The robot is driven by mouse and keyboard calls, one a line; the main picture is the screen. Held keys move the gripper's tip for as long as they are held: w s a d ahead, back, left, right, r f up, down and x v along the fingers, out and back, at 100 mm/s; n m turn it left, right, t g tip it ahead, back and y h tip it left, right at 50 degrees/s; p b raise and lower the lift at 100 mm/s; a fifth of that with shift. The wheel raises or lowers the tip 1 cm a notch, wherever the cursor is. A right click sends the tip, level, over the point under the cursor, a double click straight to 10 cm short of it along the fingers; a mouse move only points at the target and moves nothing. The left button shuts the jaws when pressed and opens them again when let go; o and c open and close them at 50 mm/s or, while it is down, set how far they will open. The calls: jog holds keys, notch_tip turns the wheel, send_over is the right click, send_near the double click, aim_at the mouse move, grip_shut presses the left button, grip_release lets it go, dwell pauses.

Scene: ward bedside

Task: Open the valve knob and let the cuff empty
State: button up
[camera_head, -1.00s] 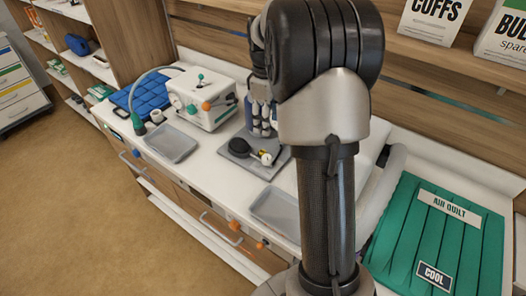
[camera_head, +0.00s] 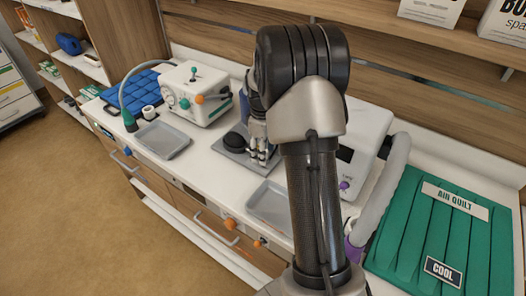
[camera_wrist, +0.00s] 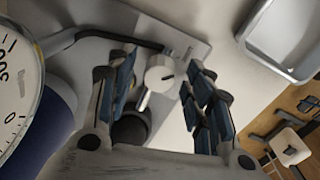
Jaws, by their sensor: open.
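The pale round valve knob (camera_wrist: 160,74), with a dark pointer mark, is between my gripper's fingertips in the wrist view. My gripper (camera_wrist: 163,78) is open, its blue-padded fingers on either side of the knob; I see no firm contact. A black bulb (camera_wrist: 131,128) is behind the knob, partly hidden by the gripper. In the head view my gripper (camera_head: 260,152) is low over the grey base plate (camera_head: 228,150), beside the black bulb (camera_head: 234,141), and hides the knob. A dial gauge (camera_wrist: 14,85) and a blue rounded item (camera_wrist: 45,130), possibly the cuff, show at the left of the wrist view.
A white control box (camera_head: 197,92) and a grey tray (camera_head: 160,140) stand left of the plate. Another tray (camera_head: 270,203) is in front. A white device (camera_head: 362,125) with a grey hose (camera_head: 378,195) and a green air quilt (camera_head: 430,230) are right.

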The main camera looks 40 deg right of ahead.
jog(key=shift+c, duration=0.2)
jog(key=c, duration=1)
jog(key=shift+c, duration=0.2)
jog(key=shift+m+p, duration=0.3)
jog(key=shift+m, duration=0.1)
jog(key=m+p, duration=0.2)
jog(key=shift+r+m, duration=0.1)
jog(key=shift+m, duration=0.3)
jog(key=m+p, duration=0.2)
jog(key=m, duration=0.3)
jog(key=shift+p, duration=0.3)
jog(key=m+p, duration=0.1)
jog(key=m, duration=0.4)
jog(key=shift+w, duration=0.1)
jog(key=shift+m+g+p, duration=0.3)
jog(key=shift+m+p, duration=0.35)
jog(key=shift+m, duration=1.55)
